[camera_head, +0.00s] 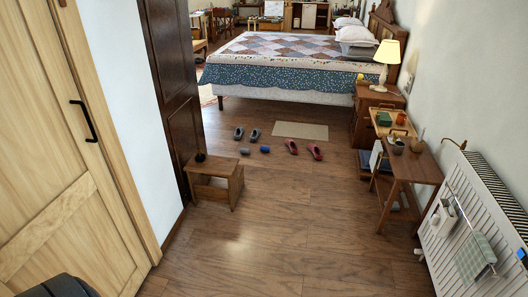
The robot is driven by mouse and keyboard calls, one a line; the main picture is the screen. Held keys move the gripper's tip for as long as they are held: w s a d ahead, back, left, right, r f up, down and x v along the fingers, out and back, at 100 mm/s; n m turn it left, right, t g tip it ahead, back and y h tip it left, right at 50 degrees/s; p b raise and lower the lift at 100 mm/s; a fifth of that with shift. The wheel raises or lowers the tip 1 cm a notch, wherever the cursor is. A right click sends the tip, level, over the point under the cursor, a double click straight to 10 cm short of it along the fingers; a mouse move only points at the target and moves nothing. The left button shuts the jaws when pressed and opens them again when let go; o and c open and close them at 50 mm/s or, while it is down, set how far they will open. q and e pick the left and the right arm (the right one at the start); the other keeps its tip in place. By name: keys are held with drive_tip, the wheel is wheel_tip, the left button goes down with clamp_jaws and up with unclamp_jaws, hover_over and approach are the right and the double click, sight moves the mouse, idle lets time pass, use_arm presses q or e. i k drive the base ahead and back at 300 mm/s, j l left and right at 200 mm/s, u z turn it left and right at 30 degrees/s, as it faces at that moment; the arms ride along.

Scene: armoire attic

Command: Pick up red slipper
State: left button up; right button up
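A pair of red slippers lies on the wooden floor beyond the middle of the room. The left red slipper (291,147) and the right red slipper (315,152) are side by side, a little apart, with their dark openings showing. They are small and far off.
Grey slippers (239,133) and small blue items (265,149) lie left of the red pair. A beige mat (300,130) and bed (290,80) lie behind. The floor ahead is clear.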

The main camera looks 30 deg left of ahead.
sight(314, 148)
drive_tip(key=i+j+u, duration=0.4)
drive_tip(key=i, duration=0.6)
drive_tip(key=i+u, duration=0.4)
drive_tip(key=i, duration=0.6)
